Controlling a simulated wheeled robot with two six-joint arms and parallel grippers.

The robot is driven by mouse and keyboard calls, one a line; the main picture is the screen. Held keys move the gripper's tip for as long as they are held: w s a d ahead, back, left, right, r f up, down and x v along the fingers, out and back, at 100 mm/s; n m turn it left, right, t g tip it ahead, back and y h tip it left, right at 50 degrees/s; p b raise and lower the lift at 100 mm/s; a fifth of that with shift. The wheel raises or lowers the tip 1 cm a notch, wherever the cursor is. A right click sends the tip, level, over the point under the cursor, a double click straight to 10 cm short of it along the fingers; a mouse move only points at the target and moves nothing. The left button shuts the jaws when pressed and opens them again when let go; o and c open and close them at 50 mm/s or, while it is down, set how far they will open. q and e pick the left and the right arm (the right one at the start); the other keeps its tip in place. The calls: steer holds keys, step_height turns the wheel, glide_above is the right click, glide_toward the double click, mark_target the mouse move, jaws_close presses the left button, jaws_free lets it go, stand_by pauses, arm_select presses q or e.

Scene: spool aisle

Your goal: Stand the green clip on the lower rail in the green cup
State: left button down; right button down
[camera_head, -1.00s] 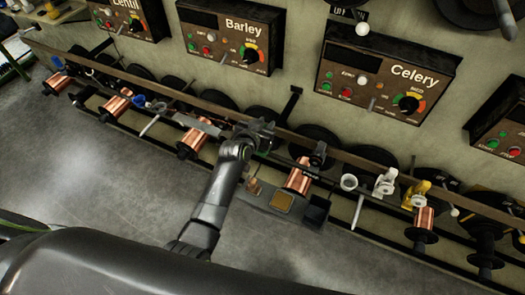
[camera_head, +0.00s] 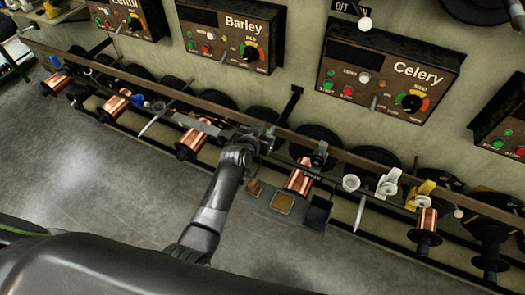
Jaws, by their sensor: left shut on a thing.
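My left gripper (camera_head: 264,137) is at the rail in the middle of the head view, its arm reaching up from below. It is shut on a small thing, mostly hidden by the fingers. A trace of green shows there, which fits the green clip. I cannot make out whether the clip touches the rail. I cannot pick out a green cup; the gripper and wrist hide part of the rail. My right gripper is not in view.
Copper spools (camera_head: 299,178) hang along the rail. A white holder (camera_head: 350,184), a white clip (camera_head: 387,185) and a yellow clip (camera_head: 418,193) sit to the right. A compartmented tray (camera_head: 284,203) is just right of my forearm. Control boxes, including Celery (camera_head: 388,75), are on the wall above.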

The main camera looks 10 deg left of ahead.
arm_select(q)
steer(key=shift+f+b, duration=0.3)
steer(key=shift+f, duration=0.15)
stand_by(0.4)
steer(key=c, duration=1.1)
jaws_free()
steer(key=shift+s, duration=0.1)
steer(key=v, duration=1.7)
steer(key=shift+p, duration=0.35)
steer(key=shift+s, duration=0.15)
